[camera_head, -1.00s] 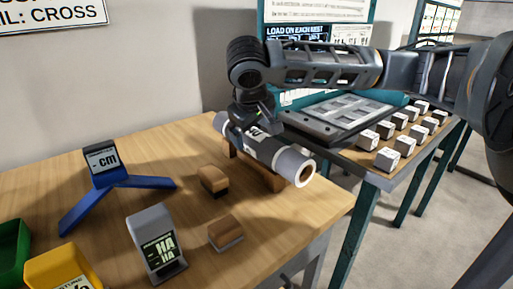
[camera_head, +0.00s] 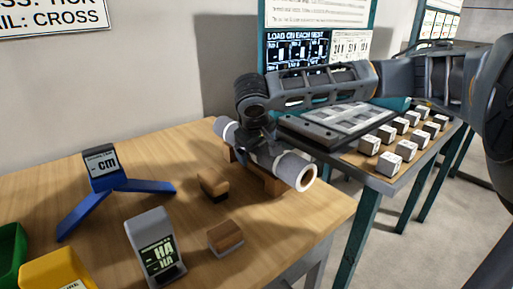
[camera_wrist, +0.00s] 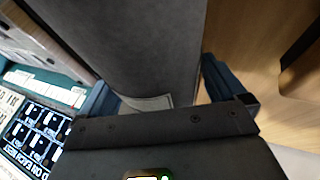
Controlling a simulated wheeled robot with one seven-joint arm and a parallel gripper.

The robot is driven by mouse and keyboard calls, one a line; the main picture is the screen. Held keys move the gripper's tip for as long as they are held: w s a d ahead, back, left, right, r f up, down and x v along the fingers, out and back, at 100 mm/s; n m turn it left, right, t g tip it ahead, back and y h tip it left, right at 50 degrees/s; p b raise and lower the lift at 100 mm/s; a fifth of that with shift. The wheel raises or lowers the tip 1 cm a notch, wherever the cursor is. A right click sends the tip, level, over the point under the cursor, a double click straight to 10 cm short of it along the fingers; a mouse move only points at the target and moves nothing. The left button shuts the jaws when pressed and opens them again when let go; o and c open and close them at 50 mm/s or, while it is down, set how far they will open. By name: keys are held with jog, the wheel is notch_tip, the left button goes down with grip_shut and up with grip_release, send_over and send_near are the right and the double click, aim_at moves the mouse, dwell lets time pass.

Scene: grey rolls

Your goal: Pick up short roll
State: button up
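One grey roll (camera_head: 265,154) with white bands near its ends and an open, hollow near end lies on a wooden cradle (camera_head: 274,186) on the table. It is the only roll I see. My gripper (camera_head: 258,146) is down over its middle, pointing downward. In the wrist view the grey roll (camera_wrist: 145,45) fills the space between the two fingers of my gripper (camera_wrist: 160,95), one on each side. The fingers look spread around the roll, with narrow gaps beside it.
Two small wood-topped blocks (camera_head: 226,237) stand in front of the cradle. A grey label stand (camera_head: 155,246), a blue stand (camera_head: 103,177) and yellow (camera_head: 65,272) and green bins are at left. A side table with several white cubes (camera_head: 388,163) is at right, under my arm.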

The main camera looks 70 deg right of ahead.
jog(key=c, duration=1)
jog(key=shift+c, duration=0.3)
jog(key=shift+r, duration=0.15)
